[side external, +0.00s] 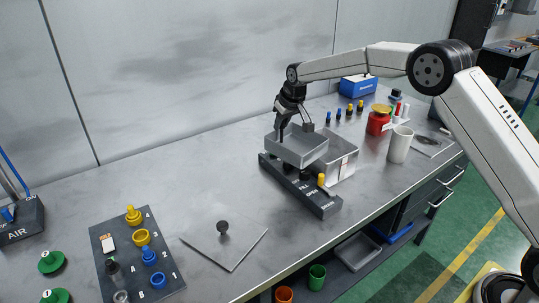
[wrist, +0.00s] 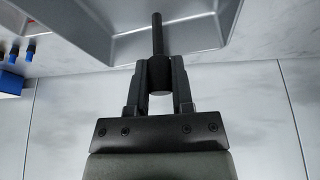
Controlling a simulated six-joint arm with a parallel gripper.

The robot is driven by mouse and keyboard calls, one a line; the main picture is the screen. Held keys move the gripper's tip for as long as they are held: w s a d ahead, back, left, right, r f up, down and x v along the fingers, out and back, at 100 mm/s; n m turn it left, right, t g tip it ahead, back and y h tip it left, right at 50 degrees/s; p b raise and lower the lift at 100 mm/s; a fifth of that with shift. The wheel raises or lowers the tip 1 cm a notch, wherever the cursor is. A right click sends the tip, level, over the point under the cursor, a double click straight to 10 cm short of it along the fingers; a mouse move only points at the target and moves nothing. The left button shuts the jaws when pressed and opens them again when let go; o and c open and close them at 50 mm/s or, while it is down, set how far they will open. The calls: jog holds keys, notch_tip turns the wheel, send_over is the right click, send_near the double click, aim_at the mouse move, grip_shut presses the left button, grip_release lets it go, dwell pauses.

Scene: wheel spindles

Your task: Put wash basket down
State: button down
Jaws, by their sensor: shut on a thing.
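The wash basket, a shallow grey metal tray (side external: 303,150), is in the side view, above a long black fixture (side external: 318,203) near the middle of the bench. My gripper (side external: 292,113) is over the basket's far left side. In the wrist view my gripper (wrist: 158,88) is shut on the basket's dark upright handle (wrist: 157,40), with the basket's grey wall (wrist: 110,48) beyond it. I cannot tell whether the basket touches the fixture or hangs just above it. Its underside is hidden.
A grey bin (side external: 347,163) with a label stands close behind and right of the basket. A yellow-topped peg (side external: 321,180) rises at the fixture's near end. A white cup (side external: 400,145) and red container (side external: 378,122) stand further right.

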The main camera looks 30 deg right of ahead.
jog(key=s+a+f+n+y, duration=0.1)
jog(key=s+a+f, duration=0.2)
jog(key=a, duration=0.3)
jog(key=s+a+f+n, duration=0.1)
jog(key=s+a+f, duration=0.15)
jog(key=a, duration=0.45)
jog(key=shift+s+d+f, duration=0.1)
jog(key=shift+d+f, duration=0.05)
jog(key=shift+f, duration=1.75)
jog(key=shift+d+f, duration=0.1)
jog(key=shift+f, duration=1.8)
jog(key=shift+f, duration=0.15)
jog(key=shift+c, duration=2.4)
grip_release()
jog(key=v, duration=1.2)
